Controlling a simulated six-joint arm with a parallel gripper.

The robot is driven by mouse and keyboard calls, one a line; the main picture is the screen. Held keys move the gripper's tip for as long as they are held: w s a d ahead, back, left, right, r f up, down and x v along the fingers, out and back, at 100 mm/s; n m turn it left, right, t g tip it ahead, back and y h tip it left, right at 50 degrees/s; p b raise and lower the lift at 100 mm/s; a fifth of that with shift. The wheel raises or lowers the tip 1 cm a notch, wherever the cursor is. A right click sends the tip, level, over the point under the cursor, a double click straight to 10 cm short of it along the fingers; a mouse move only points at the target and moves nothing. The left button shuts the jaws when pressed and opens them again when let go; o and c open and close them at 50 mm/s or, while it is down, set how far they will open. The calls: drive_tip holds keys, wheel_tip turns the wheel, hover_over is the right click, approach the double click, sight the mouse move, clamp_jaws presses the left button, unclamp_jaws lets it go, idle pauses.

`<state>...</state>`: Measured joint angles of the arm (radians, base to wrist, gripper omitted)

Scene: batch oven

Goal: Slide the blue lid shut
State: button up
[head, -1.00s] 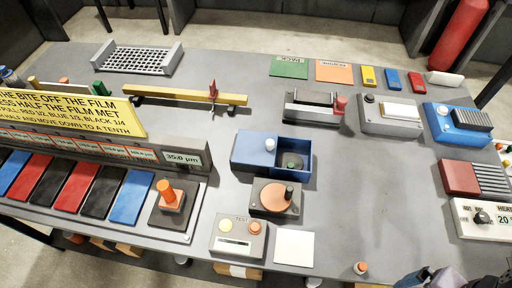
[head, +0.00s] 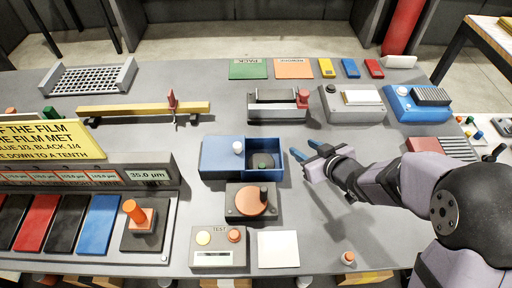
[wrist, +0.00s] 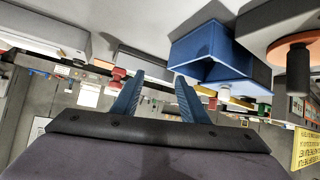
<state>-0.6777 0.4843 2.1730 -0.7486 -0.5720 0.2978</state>
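The blue box (head: 281,171) sits mid-table in the head view. Its blue lid (head: 219,157) covers the left part and carries a white knob (head: 238,148). The right part is uncovered, and a dark round thing (head: 262,161) shows inside. My gripper (head: 306,152) is just right of the box's open end, apart from the lid and knob. Its two blue fingers are spread with nothing between them. In the wrist view the fingers (wrist: 158,95) are also apart, and the blue box (wrist: 205,50) shows beyond and above the right finger.
A turntable with an orange disc (head: 250,202) and a test box (head: 219,249) stand in front of the blue box. A grey device with a red knob (head: 278,110) stands behind it. A white square (head: 278,249) lies front right. Table surface right of the box is mostly clear.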

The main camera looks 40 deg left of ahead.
sight(241, 147)
drive_tip(key=s+a+n+g+y, duration=0.1)
drive_tip(key=s+a, duration=0.2)
drive_tip(key=s+a+n+g+y, duration=0.1)
drive_tip(key=s+a+g, duration=0.1)
drive_tip(key=s+a, duration=0.1)
drive_tip(key=s+a+n+g+y, duration=0.1)
drive_tip(key=s+a, duration=0.3)
drive_tip(key=s, duration=0.1)
drive_tip(key=shift+s+n+g, duration=0.2)
drive_tip(key=shift+n+g, duration=0.2)
drive_tip(key=shift+p+x, duration=1.05)
drive_tip(key=shift+x, duration=2.5)
drive_tip(key=shift+w+r, duration=0.1)
clamp_jaws()
